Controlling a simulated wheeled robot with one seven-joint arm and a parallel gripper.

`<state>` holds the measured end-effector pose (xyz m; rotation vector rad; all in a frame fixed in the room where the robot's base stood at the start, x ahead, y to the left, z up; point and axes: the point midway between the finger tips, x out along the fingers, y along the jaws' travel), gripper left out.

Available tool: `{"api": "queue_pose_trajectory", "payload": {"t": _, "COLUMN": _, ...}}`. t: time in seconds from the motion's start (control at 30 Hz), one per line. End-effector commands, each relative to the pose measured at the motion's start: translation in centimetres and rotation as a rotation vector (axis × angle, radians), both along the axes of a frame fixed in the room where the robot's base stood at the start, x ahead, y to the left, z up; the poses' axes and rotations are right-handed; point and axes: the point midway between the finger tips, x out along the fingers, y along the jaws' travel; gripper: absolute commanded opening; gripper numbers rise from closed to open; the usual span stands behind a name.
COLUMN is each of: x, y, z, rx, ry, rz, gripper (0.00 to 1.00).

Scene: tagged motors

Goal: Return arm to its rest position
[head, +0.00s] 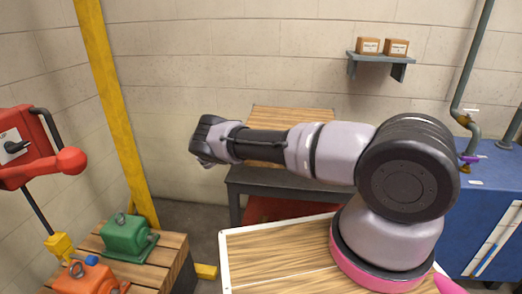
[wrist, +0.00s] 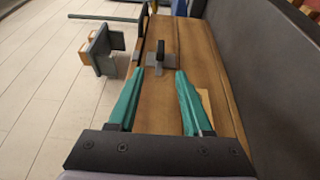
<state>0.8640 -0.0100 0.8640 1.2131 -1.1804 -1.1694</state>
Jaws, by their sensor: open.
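My gripper (wrist: 159,73) is open and empty in the wrist view, its two teal fingers apart. Beyond the fingertips a grey piece with a dark upright part (wrist: 160,58) lies on a wooden surface (wrist: 195,52); I cannot tell what it is. In the head view my arm stretches left from its pink-ringed base, with the wrist end (head: 208,139) in front of the back wall and table. The fingers are not clear there. A green motor (head: 125,236) and an orange motor (head: 88,277) stand on a slatted wooden top (head: 172,246) at lower left, apart from my arm.
A dark table (head: 280,180) with a wooden board stands behind my arm. A red box with a lever (head: 28,145) and a yellow post (head: 112,100) are at left. A blue cabinet (head: 480,215) is at right. A wall shelf (head: 378,58) holds two small boxes.

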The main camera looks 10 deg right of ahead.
Motion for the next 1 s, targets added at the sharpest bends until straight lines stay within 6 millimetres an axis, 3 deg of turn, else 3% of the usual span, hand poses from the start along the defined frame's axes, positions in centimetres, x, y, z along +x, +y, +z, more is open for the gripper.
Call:
{"api": "queue_pose_trajectory", "payload": {"t": 0.17, "x": 0.1, "y": -0.1, "z": 0.3, "rx": 0.007, "ry": -0.002, "rz": -0.006, "gripper": 0.50}}
{"api": "queue_pose_trajectory", "payload": {"t": 0.27, "x": 0.4, "y": -0.9, "z": 1.8, "rx": 0.047, "ry": -0.005, "rz": -0.040, "gripper": 0.50}}
{"api": "queue_pose_trajectory", "payload": {"t": 0.57, "x": 0.0, "y": -5.9, "z": 11.2, "rx": 0.378, "ry": -0.017, "rz": -0.250, "gripper": 0.50}}
{"api": "queue_pose_trajectory", "payload": {"t": 0.8, "x": -2.6, "y": -8.8, "z": 18.4, "rx": 0.687, "ry": -0.045, "rz": -0.360, "gripper": 0.50}}
{"api": "queue_pose_trajectory", "payload": {"t": 1.0, "x": -5.8, "y": -10.0, "z": 24.2, "rx": 0.941, "ry": -0.090, "rz": -0.400, "gripper": 0.50}}
